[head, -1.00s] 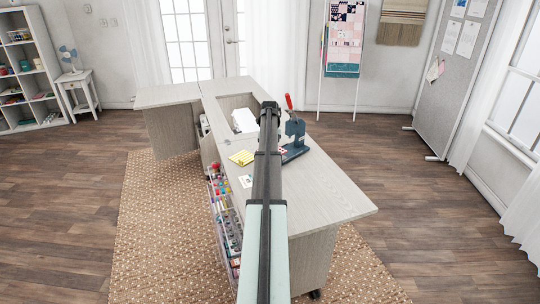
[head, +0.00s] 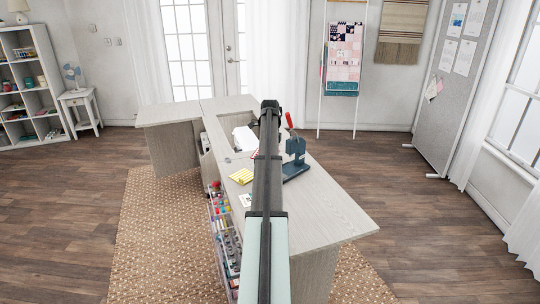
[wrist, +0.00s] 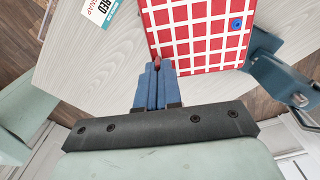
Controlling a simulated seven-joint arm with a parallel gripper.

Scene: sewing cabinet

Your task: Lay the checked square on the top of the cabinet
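The checked square, red with white lines and a small blue dot, fills the upper middle of the wrist view (wrist: 187,37). In the head view my arm hides most or all of it. My gripper (wrist: 157,68) is at its near left corner. The two blue fingers are closed together with a bit of red between the tips, so it appears to pinch that corner. In the head view the gripper end (head: 270,108) is over the cabinet, with the fingers hidden. The pale wood-grain cabinet top (head: 325,207) lies below. Whether the square touches it I cannot tell.
A blue-grey press (head: 296,160) with a red handle stands right of my arm, close beside the square in the wrist view (wrist: 275,72). A yellow piece (head: 241,176), a card (wrist: 103,10) and a white machine (head: 245,138) are on the left. The cabinet's front right top is clear.

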